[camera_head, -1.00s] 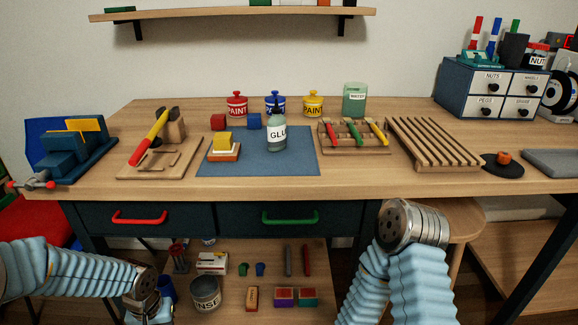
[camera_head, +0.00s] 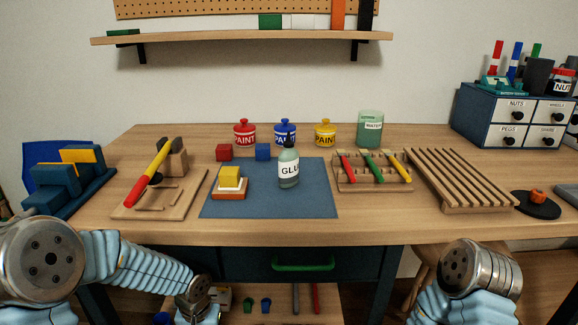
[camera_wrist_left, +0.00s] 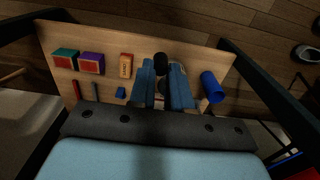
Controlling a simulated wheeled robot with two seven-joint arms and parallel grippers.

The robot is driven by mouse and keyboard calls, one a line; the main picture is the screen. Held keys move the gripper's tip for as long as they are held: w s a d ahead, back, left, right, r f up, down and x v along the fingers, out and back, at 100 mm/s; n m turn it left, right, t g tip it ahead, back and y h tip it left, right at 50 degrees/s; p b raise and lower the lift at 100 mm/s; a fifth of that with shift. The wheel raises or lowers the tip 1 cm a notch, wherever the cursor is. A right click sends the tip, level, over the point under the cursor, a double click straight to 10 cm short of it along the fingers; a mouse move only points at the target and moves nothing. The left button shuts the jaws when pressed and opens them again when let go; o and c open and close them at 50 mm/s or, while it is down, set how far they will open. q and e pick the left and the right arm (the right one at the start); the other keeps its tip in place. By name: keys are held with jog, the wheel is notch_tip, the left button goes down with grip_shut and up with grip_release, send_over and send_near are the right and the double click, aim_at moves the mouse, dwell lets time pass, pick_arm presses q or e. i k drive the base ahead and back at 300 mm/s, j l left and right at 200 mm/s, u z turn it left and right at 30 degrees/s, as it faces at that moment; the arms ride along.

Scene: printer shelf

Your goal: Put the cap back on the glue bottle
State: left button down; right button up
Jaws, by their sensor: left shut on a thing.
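The glue bottle (camera_head: 288,170) stands upright on the blue mat (camera_head: 318,202) on the bench. My left gripper (camera_wrist_left: 162,76) shows in the left wrist view, over the lower shelf. It is shut on a small black piece (camera_wrist_left: 161,59), which looks like the cap; the fingers hide part of it. In the head view my left arm reaches down in front of the bench, well below the bottle, and its fingers are not seen. My right arm is at the lower right; its gripper is out of view.
The lower shelf (camera_wrist_left: 104,45) holds a blue cup (camera_wrist_left: 212,86) and several blocks. The bench edge lies above my left arm.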

aim_at(288, 158)
jog(key=k+j+u, duration=0.25)
jog(key=j+u, duration=0.3)
jog(key=k+j+u, duration=0.1)
jog(key=j+u, duration=0.15)
jog(key=j, duration=0.15)
jog(key=j+u, duration=0.25)
jog(key=k+j, duration=0.05)
jog(key=j, duration=0.05)
